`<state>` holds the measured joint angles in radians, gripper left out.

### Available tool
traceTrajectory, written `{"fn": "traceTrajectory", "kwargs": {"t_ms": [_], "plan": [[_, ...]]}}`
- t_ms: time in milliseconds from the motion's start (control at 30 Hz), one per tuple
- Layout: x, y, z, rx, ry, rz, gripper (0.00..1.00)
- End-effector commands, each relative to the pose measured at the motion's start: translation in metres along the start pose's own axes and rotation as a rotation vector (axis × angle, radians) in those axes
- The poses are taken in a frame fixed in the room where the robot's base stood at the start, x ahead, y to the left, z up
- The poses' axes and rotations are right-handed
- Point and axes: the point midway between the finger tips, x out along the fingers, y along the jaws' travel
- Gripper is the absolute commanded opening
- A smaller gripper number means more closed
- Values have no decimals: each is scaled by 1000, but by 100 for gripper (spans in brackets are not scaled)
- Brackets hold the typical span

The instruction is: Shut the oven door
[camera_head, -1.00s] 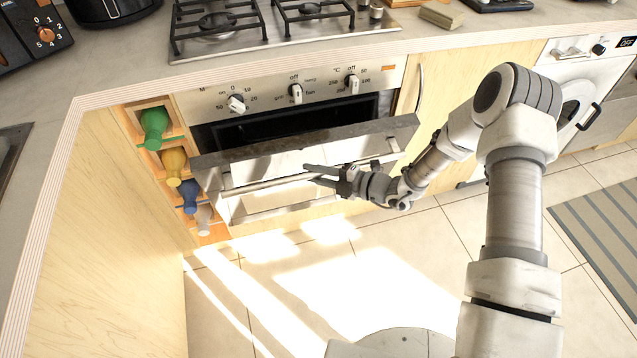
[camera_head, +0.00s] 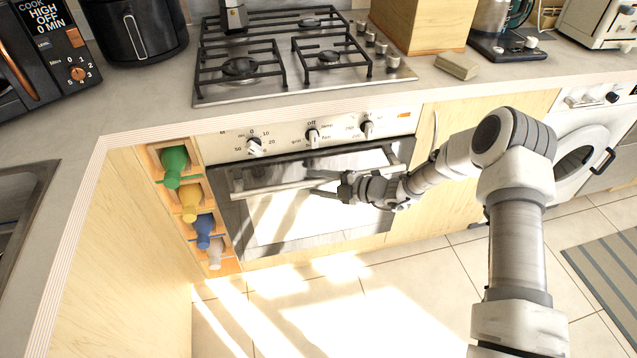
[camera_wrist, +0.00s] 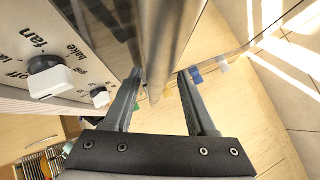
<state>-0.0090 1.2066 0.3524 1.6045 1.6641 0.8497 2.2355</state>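The oven door (camera_head: 290,222) is a glossy dark-framed panel under the knob panel. It stands upright, shut or very nearly shut; I cannot tell whether it is fully flush. Its silver bar handle (camera_head: 270,188) runs across the upper part of the door. My gripper (camera_head: 318,183) is at the middle of the handle, with its fingers spread. In the wrist view, the handle (camera_wrist: 181,35) runs between the two open fingers of my gripper (camera_wrist: 163,88), with no clear grip on it. The oven's inside is hidden.
A knob panel (camera_head: 285,141) sits just above the door, below the counter and gas hob (camera_head: 300,62). A bottle rack with several coloured bottles (camera_head: 191,204) is at the door's left. A wooden cabinet and a washing machine (camera_head: 580,150) are at the right. The tiled floor (camera_head: 400,290) in front is clear.

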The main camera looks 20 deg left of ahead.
Motion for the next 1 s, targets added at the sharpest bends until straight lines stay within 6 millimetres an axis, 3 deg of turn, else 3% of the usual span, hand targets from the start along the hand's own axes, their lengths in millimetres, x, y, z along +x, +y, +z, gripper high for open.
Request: {"fn": "traceTrajectory", "kwargs": {"t_ms": [267,800,1000], "plan": [[-12,2,1,1,-3,1,57],[-135,2,0,1,-4,1,57],[-164,1,0,0,-1,0,57]]}}
